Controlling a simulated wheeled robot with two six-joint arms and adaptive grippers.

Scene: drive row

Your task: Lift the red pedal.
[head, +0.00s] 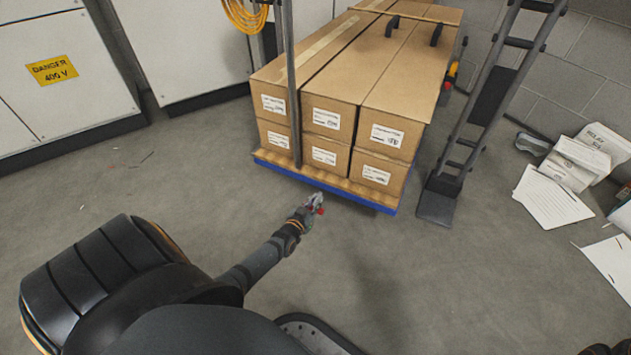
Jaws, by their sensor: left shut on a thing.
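The red pedal (320,211) shows as a small bit of red at my left gripper, just in front of the near edge of a loaded cart (325,187). My left gripper (315,202) reaches in from the lower left and is shut on the pedal. The fingers hide most of the pedal, and its exact tilt is too small to tell. My right gripper is not in view.
Cardboard boxes (328,119) are stacked on the cart, with a dark upright post at its front. A dark hand truck (437,205) stands close on the right. Papers (549,197) lie on the right floor. Grey cabinets (180,45) line the left.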

